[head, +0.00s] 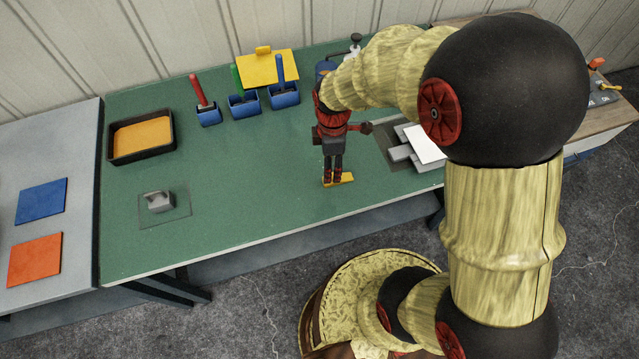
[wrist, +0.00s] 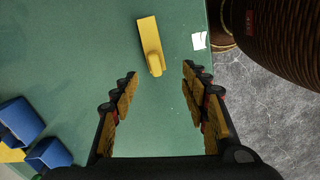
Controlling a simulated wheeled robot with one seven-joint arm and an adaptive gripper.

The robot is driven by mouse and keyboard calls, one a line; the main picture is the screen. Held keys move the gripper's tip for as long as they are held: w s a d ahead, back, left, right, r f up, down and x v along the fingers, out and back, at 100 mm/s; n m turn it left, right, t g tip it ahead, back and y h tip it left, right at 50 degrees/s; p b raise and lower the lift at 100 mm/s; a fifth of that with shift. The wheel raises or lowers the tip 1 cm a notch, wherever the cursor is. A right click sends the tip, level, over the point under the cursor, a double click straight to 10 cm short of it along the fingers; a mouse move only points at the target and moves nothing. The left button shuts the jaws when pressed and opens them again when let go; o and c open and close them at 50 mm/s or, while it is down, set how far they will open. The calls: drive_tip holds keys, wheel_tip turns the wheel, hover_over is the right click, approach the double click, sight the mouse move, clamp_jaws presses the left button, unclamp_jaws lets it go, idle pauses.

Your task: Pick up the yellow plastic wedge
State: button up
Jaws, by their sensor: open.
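The yellow wedge (head: 341,180) lies on the green tabletop near its front edge in the head view, just below my gripper (head: 334,180), which partly covers it.
Blue holders (head: 243,104) with tool handles stand at the back, before a yellow panel (head: 266,68). A black tray of orange material (head: 142,150) and a grey block (head: 159,201) are at left. A grey fixture with a white plate (head: 425,143) is right of my gripper.

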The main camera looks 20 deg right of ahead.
sight(332, 174)
drive_tip(key=shift+w+d+n, duration=0.15)
drive_tip(key=shift+w+n, duration=0.05)
drive_tip(key=shift+n, duration=0.8)
wheel_tip(332, 174, down, 2)
drive_tip(key=shift+f+b, duration=0.2)
drive_tip(key=shift+b, duration=0.1)
drive_tip(key=shift+w+d+f+b, duration=0.1)
drive_tip(key=shift+f+b, duration=0.15)
drive_tip(key=shift+f, duration=0.65)
drive_tip(key=shift+d+f+b, duration=0.15)
drive_tip(key=shift+f+b, duration=0.15)
drive_tip(key=shift+f, duration=0.6)
drive_tip(key=shift+w+d+f+b, duration=0.1)
drive_tip(key=shift+f+b, duration=0.15)
drive_tip(key=shift+f, duration=0.65)
drive_tip(key=shift+s, duration=0.1)
drive_tip(key=shift+c, duration=1.3)
clamp_jaws()
